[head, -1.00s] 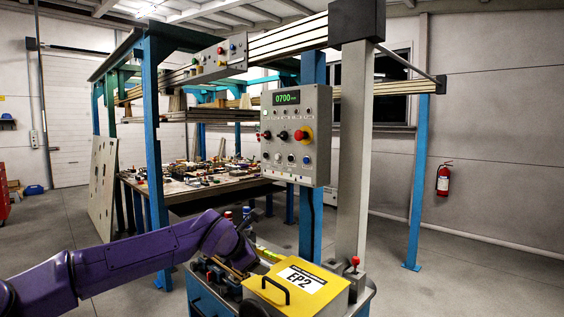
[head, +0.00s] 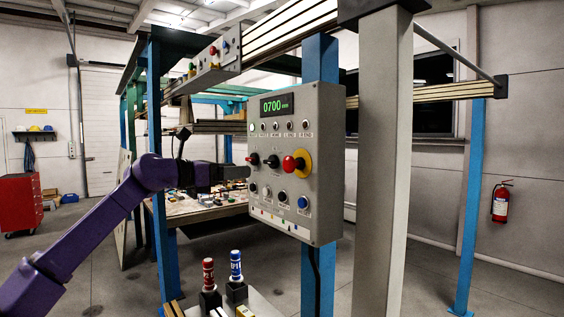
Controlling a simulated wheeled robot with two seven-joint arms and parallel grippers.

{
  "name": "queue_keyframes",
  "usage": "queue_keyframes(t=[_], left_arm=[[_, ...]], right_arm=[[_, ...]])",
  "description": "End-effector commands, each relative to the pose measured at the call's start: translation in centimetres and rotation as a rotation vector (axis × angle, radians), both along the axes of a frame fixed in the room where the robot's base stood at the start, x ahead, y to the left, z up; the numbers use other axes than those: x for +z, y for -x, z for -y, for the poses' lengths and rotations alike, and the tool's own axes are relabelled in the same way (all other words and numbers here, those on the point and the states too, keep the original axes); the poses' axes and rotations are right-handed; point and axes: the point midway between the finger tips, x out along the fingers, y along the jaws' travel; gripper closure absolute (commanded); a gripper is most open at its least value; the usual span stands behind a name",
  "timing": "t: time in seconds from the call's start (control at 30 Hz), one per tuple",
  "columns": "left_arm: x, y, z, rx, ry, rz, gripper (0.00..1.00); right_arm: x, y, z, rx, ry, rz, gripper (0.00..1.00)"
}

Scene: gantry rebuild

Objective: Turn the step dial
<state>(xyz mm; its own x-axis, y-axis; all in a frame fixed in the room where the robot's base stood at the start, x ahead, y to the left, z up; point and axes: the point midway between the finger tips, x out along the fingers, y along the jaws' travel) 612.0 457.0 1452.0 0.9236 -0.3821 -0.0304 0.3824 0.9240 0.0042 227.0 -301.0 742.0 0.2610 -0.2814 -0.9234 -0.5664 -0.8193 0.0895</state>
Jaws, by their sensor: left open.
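The grey control panel (head: 328,150) hangs on the blue post, with a green display (head: 277,105) reading 0700 mm. A black knob (head: 272,161) sits in its middle row, left of a red mushroom button (head: 292,163) on a yellow plate. Another small dark control (head: 253,159) sits at the row's left end. The labels are too small to read, so I cannot tell which knob is the step dial. My left gripper (head: 246,172) is open at the panel's left edge, just below the left-end control. Contact cannot be made out. My right gripper is out of view.
A red-topped marker-like item (head: 208,273) and a blue-topped one (head: 236,265) stand upright below the panel. A worktable (head: 185,220) with loose parts is behind my arm. A thick grey column (head: 384,150) stands right of the panel. A fire extinguisher (head: 501,203) hangs on the wall.

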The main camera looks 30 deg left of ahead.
Motion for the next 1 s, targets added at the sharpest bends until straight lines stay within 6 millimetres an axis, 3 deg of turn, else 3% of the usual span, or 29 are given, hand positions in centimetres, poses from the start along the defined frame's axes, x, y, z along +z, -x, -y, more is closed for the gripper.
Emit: queue_keyframes(t=[0.17,0.4,0.6,0.97,1.0], left_arm=[[1.2,-0.3,-0.1,-0.001,0.018,0.019,0.32],[1.3,-5.5,1.9,0.0,0.016,0.011,0.32],[0.9,-8.7,3.3,-0.001,0.018,0.011,0.32],[0.5,-9.5,3.6,0.0,0.018,0.015,0.32],[0.5,-9.5,3.6,0.0,0.017,0.016,0.45]], right_arm=[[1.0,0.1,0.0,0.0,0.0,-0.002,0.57],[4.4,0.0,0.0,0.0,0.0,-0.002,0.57],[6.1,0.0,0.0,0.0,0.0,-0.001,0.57],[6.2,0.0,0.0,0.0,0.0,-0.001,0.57],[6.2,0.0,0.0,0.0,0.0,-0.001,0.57]])
